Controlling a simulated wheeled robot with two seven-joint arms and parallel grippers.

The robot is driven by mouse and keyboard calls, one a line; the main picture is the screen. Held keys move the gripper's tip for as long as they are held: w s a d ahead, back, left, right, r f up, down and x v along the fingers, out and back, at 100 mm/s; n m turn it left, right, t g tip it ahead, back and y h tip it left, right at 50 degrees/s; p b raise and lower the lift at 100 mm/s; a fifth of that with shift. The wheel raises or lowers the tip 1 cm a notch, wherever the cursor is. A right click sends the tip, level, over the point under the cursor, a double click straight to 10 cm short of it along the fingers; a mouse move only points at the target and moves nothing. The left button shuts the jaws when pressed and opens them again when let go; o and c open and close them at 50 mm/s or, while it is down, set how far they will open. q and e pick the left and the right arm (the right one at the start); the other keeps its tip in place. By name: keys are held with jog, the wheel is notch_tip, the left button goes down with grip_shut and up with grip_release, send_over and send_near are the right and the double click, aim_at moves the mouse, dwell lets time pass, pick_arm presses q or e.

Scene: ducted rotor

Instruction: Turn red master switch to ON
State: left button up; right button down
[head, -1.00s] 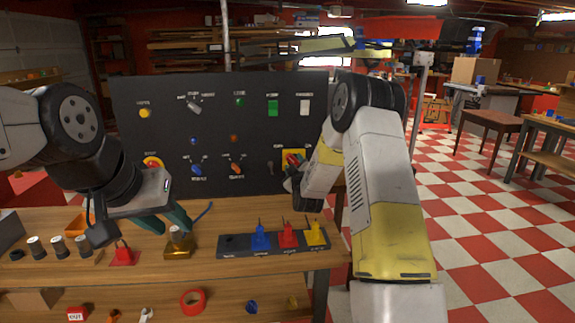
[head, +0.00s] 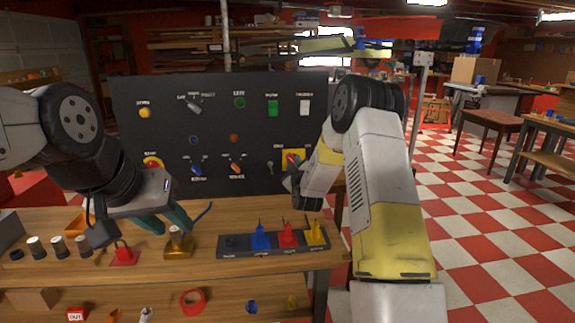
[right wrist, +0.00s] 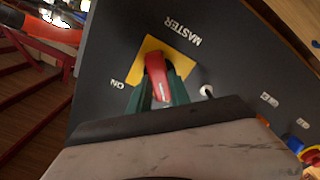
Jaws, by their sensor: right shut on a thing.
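The red master switch (right wrist: 156,72) sits on a yellow plate (right wrist: 137,70) on the dark control panel (head: 225,110). In the right wrist view the "MASTER" and "ON" labels show beside the plate. My right gripper (right wrist: 160,92) is shut on the red handle, with a green finger on each side. In the head view the yellow plate (head: 302,155) is at the panel's lower right, and my right gripper (head: 291,166) partly covers the switch. My left gripper (head: 164,222) hangs over the bench with its green fingers apart, beside a brass part (head: 178,243), with nothing visible between them.
The wooden bench (head: 200,268) carries a dark tray (head: 270,250) with blue, red and yellow pieces. A red piece (head: 124,256) and several white-topped cylinders stand at the left. Other knobs and buttons are on the panel. A key switch (head: 270,166) is left of the master switch.

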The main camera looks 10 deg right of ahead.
jog(key=m, duration=0.9)
jog(key=shift+d, duration=0.15)
jog(key=shift+d+m, duration=0.15)
jog(key=shift+m, duration=3.95)
jog(key=c, duration=1.2)
grip_release()
